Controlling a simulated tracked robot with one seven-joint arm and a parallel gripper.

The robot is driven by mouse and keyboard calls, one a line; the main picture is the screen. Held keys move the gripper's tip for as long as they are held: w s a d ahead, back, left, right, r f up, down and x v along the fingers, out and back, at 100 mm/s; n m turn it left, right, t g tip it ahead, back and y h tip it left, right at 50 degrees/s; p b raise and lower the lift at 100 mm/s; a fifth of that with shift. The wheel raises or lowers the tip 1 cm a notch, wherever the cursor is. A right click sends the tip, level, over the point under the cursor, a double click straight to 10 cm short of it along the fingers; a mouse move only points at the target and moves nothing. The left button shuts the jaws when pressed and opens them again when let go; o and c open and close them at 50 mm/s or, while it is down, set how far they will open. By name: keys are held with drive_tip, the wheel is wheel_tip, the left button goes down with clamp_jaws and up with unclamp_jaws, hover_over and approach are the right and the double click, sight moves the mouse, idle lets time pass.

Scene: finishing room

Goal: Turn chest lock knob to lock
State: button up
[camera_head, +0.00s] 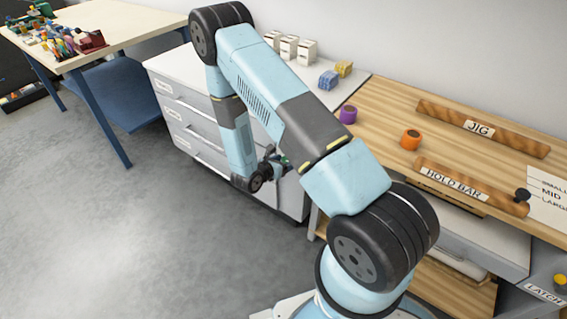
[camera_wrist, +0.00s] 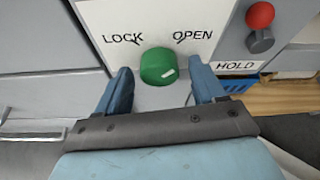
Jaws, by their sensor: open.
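The lock knob (camera_wrist: 155,64) is a round green dial on a white plate (camera_wrist: 103,18) on the grey chest front. A short white mark sits on its right, lower part. The word LOCK is printed up and left of it and OPEN up and right. My gripper (camera_wrist: 161,68) is open, with one blue finger on each side of the knob. I cannot tell whether either finger touches it. In the head view my gripper (camera_head: 268,171) is low at the front of the drawer chest (camera_head: 178,112), and the knob cannot be made out clearly.
A red knob (camera_wrist: 260,15) above a HOLD label sits right of the green knob. A blue basket (camera_wrist: 236,83) shows below the label. A wooden bench (camera_head: 375,110) with orange (camera_head: 411,139) and purple (camera_head: 348,114) rolls stands beside the chest. Open floor lies left.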

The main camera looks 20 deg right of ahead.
drive_tip(key=c, duration=1)
drive_tip(key=shift+c, duration=0.2)
drive_tip(key=shift+a, duration=0.1)
drive_tip(key=n+g+h, duration=0.1)
drive_tip(key=n, duration=0.1)
drive_tip(key=shift+a+n, duration=0.1)
drive_tip(key=shift+n, duration=0.3)
drive_tip(key=shift+w+a+f+n+g+h, duration=0.15)
drive_tip(key=shift+n+g+h, duration=0.2)
drive_tip(key=shift+n+h, duration=1)
drive_tip(key=shift+s+d+f+n+g+h, duration=0.1)
drive_tip(key=shift+n+g+h, duration=0.35)
drive_tip(key=shift+n, duration=1.8)
drive_tip(key=shift+w+a+f+n+g+h, duration=0.25)
drive_tip(key=shift+n+h, duration=0.65)
drive_tip(key=shift+n, duration=0.9)
drive_tip(key=shift+s+d+r, duration=0.1)
drive_tip(key=shift+s+d, duration=0.1)
